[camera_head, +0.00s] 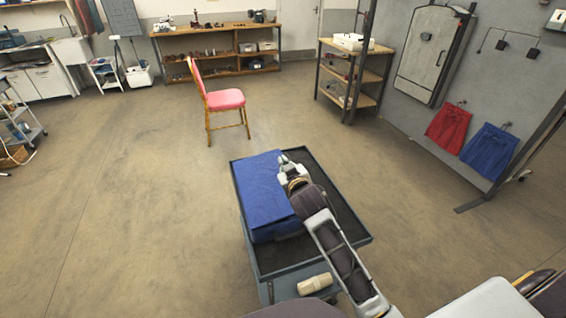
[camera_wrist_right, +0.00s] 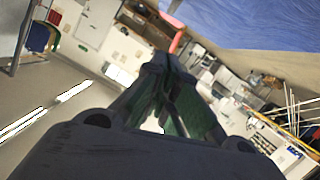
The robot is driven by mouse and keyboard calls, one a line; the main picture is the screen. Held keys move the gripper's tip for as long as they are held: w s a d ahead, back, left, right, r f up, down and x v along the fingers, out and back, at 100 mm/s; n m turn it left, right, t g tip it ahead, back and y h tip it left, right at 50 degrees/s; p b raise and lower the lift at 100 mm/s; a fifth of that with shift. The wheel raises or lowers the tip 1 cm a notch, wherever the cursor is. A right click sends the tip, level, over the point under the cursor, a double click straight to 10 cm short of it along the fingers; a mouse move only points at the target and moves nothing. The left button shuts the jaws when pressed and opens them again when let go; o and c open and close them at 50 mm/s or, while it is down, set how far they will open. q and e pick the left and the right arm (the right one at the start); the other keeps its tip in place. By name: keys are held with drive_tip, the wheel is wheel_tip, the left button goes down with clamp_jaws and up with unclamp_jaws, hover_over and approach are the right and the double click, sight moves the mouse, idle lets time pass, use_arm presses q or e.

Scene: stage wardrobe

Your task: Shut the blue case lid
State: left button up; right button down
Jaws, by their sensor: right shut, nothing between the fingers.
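The blue case (camera_head: 262,190) lies on the black-topped cart (camera_head: 342,212), towards its left side. Its broad blue lid faces up and looks flat or nearly so; I cannot tell whether a gap remains at its edge. My right gripper (camera_head: 284,160) is shut and empty at the far right corner of the case, and my right forearm hides part of the case's right side. In the right wrist view the shut fingers (camera_wrist_right: 172,75) point away, with a blue surface (camera_wrist_right: 255,22) above and to the right. I cannot tell whether they touch it. My left gripper is out of view.
A cream-coloured roll-like object (camera_head: 315,284) lies at the cart's near edge. A pink chair (camera_head: 224,99) stands beyond the cart. A wooden shelf rack (camera_head: 352,75) and a wall with red and blue garments are at the right. The floor left of the cart is clear.

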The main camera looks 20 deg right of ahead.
drive_tip(key=shift+v, duration=2.2)
drive_tip(key=shift+r, duration=0.1)
